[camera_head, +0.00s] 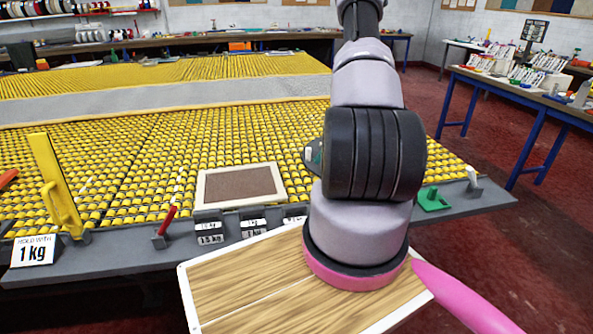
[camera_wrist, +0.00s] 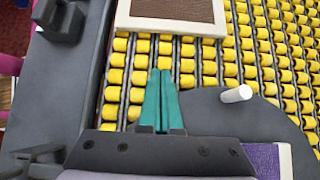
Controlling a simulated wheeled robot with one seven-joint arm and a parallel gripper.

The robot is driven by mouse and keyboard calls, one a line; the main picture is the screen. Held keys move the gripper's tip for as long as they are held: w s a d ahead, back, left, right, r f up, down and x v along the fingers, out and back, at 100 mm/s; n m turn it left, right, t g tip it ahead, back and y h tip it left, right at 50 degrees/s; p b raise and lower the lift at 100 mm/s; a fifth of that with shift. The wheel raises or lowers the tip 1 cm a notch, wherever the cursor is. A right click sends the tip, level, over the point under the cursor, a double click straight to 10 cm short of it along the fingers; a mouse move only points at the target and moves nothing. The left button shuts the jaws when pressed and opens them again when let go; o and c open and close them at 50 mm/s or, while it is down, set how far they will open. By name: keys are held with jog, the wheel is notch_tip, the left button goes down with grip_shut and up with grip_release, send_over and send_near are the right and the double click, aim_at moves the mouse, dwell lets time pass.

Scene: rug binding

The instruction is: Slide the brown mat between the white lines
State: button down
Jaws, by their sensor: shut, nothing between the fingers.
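The brown mat (camera_head: 240,184) has a cream border and lies on the yellow roller table, near its front edge. Its border and brown middle also show at the top of the wrist view (camera_wrist: 176,10). My gripper (camera_wrist: 160,74) has teal fingers, shut together with nothing between them. The fingertips point at the mat's near border and are a short gap away from it. Short white marks (camera_head: 178,188) show on the rollers left of the mat, and another (camera_head: 84,187) further left; I cannot tell if these are the white lines.
The grey front rail (camera_head: 120,256) carries a yellow post (camera_head: 56,185), a red lever (camera_head: 168,221), number labels (camera_head: 210,233) and a green block (camera_head: 434,199). A dark plate with a white peg (camera_wrist: 236,94) is right of my fingers. Rollers beyond the mat are clear.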

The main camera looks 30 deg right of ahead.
send_near(290, 183)
jog(key=x, duration=0.4)
jog(key=shift+s+a+f, duration=0.1)
jog(key=shift+s+f, duration=0.1)
jog(key=shift+f, duration=0.3)
jog(key=a, duration=0.1)
jog(key=w+a, duration=0.1)
jog(key=a, duration=0.1)
jog(key=shift+w+a, duration=0.1)
jog(key=shift+a, duration=0.35)
jog(key=w+a, duration=0.3)
jog(key=a, duration=1)
jog(key=w+a, duration=0.4)
jog(key=a, duration=0.9)
jog(key=w+a, duration=0.4)
jog(key=a, duration=0.9)
jog(key=shift+w+a, duration=0.25)
jog(key=shift+a, duration=0.1)
